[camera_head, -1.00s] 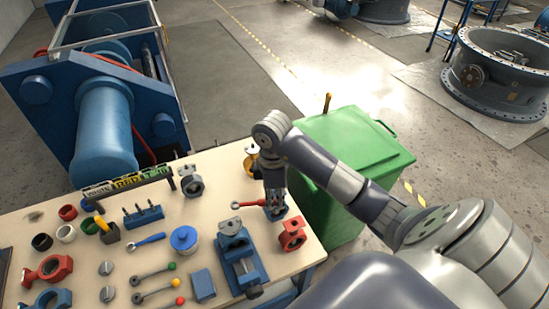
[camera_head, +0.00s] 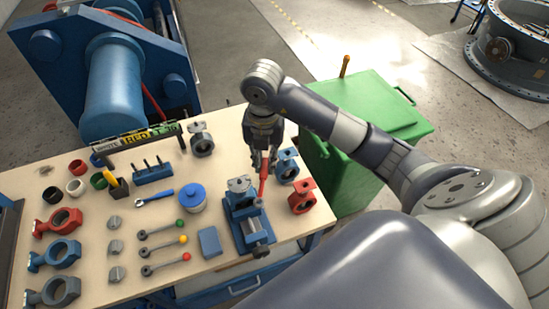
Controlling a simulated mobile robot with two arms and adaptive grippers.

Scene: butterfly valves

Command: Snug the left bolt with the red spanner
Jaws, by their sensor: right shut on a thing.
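My right gripper (camera_head: 264,160) is shut on the red spanner (camera_head: 263,184) above the right part of the workbench. The spanner hangs down from the fingers, with its grey head (camera_head: 259,203) low, over or beside the blue vise (camera_head: 246,222). I cannot tell whether the head touches anything. A grey part (camera_head: 238,185) sits at the far end of the vise. The left bolt is too small to make out here. My left gripper is not in view.
A blue valve body (camera_head: 287,167) and a red one (camera_head: 302,196) stand close right of the spanner. A blue lidded pot (camera_head: 192,197) and a blue spanner (camera_head: 155,194) lie left. A green bin (camera_head: 360,140) stands beside the workbench (camera_head: 215,265).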

